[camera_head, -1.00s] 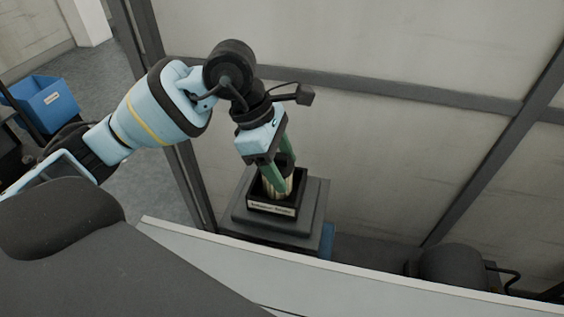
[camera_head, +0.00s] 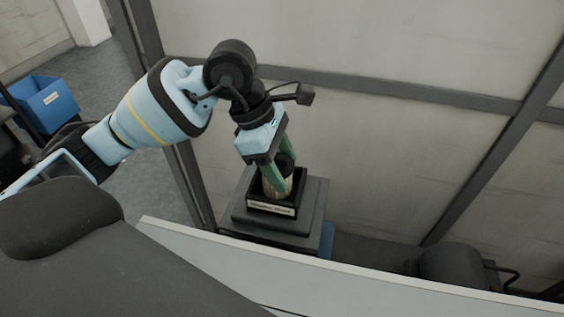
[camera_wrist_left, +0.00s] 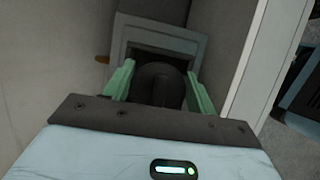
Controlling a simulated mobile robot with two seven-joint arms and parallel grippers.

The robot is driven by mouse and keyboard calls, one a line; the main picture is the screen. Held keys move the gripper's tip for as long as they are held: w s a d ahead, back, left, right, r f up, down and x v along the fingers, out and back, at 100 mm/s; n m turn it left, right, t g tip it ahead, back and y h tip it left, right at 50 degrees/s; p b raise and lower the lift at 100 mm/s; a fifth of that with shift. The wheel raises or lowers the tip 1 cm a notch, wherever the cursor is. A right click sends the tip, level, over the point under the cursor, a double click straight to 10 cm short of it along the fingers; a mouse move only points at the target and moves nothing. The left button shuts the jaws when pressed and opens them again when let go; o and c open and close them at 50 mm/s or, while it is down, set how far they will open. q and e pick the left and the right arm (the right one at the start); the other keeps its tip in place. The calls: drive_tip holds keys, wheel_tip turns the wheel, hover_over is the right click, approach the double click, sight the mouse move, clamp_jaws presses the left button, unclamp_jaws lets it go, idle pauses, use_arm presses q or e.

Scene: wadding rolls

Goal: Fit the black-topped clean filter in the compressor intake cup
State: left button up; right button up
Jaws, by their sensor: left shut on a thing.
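The black-topped filter (camera_head: 286,162) has a black top and a pale pleated body. My left gripper (camera_head: 282,178), with green fingers, is shut on it from above. The filter's lower part is inside the square, black-rimmed intake cup (camera_head: 272,207), which has a white label on its front. How deep it sits is hidden. In the left wrist view the round black top (camera_wrist_left: 158,83) is between the two green fingers, in front of the cup's grey surround (camera_wrist_left: 185,37). My right gripper is not in view.
The cup stands on a grey stepped block (camera_head: 318,200) against a pale wall with dark beams. A light ledge (camera_head: 330,275) runs in front. A blue bin (camera_head: 45,100) stands at far left, and a dark machine (camera_head: 450,268) sits at lower right.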

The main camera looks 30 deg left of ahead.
use_arm(q)
drive_tip(key=shift+f, duration=0.6)
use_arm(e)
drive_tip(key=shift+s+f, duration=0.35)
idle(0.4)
use_arm(q)
drive_tip(key=o, duration=1.1)
drive_tip(key=shift+o, duration=0.4)
drive_tip(key=o, duration=0.3)
drive_tip(key=shift+r+p, duration=1.1)
drive_tip(key=shift+r, duration=1.9)
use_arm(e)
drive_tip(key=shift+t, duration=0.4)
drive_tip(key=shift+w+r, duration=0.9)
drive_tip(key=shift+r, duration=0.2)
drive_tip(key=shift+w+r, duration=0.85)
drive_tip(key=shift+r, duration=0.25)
